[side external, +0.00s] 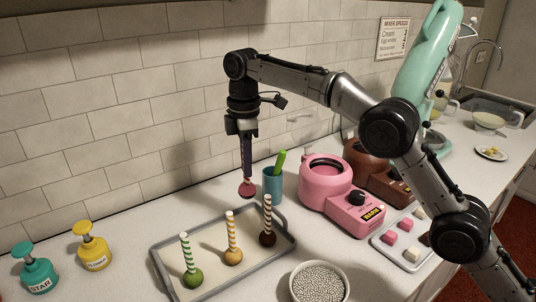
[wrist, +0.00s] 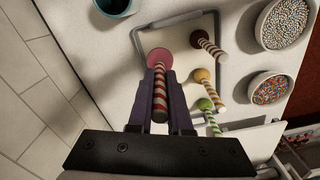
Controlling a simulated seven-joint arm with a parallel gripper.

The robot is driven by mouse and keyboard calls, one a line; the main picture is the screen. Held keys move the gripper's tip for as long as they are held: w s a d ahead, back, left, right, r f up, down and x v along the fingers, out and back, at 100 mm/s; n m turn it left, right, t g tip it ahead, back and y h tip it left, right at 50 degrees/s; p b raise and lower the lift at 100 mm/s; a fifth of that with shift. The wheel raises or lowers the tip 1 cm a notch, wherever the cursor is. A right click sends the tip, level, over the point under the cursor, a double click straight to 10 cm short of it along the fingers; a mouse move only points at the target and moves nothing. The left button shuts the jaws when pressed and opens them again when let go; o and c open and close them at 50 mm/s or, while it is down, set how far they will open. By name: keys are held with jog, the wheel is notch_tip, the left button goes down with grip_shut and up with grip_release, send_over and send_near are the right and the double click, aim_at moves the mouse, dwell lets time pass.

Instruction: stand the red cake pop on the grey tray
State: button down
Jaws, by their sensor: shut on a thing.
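My gripper (side external: 247,172) is shut on the striped stick of the red cake pop (side external: 247,189), which hangs head down and upright in the side view. In the wrist view the red cake pop (wrist: 160,60) shows beyond my fingers (wrist: 160,90), with its red-and-white stick between them. The grey tray (side external: 200,230) lies below on the counter; its rim also shows in the wrist view (wrist: 180,17). On it stand a green cake pop (side external: 193,277), a yellow one (side external: 233,255) and a brown one (side external: 267,238). The red head appears above the tray's far rim area, apart from it.
A teal cup (side external: 272,186) with a green handle stands just behind the tray. A pink melter (side external: 328,185) is to the right, and a bowl of sprinkles (side external: 319,285) is in front. Teal (side external: 37,272) and yellow (side external: 92,250) pump jars stand left. The tray's left back part is bare.

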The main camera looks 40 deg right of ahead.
aim_at(246, 184)
jog(key=shift+a+f, duration=0.15)
jog(key=shift+f, duration=3.55)
jog(key=shift+f, duration=0.25)
jog(key=shift+f, duration=0.4)
jog(key=c, duration=0.8)
grip_release()
jog(key=shift+o, duration=0.2)
notch_tip(246, 184, up, 11)
jog(key=shift+w, duration=0.15)
jog(key=shift+r, duration=0.55)
